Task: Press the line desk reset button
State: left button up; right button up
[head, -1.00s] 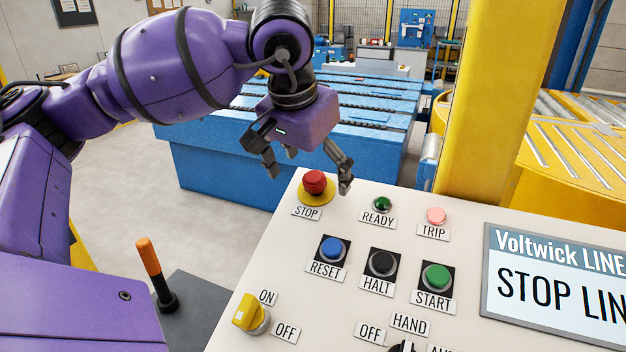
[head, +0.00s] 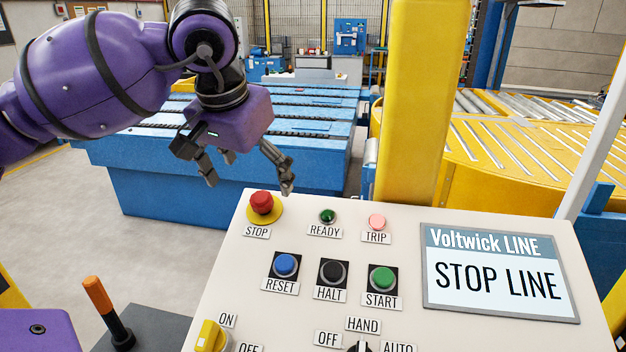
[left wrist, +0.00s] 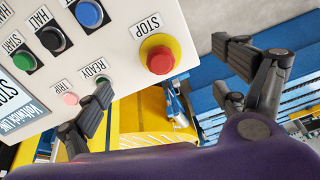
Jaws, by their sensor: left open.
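The blue reset button (head: 286,264) sits on a black square plate above the RESET label, on the sloping cream desk panel (head: 225,290). It also shows at the top of the left wrist view (left wrist: 89,13). My left gripper (head: 250,185) is open and empty, above and beyond the panel's far left corner, close to the red STOP button (head: 262,202). It is apart from the reset button, which lies nearer to me. In the left wrist view the fingers are spread, with the STOP button (left wrist: 159,59) between them. My right gripper is not in view.
The black HALT button (head: 333,272) and green START button (head: 382,278) stand right of reset. A screen (head: 500,275) reads STOP LINE. A yellow post (head: 422,100) rises behind the desk. An orange-handled lever (head: 98,294) stands at left.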

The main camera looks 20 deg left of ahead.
aim_at(284, 264)
jog(key=k+l, duration=0.8)
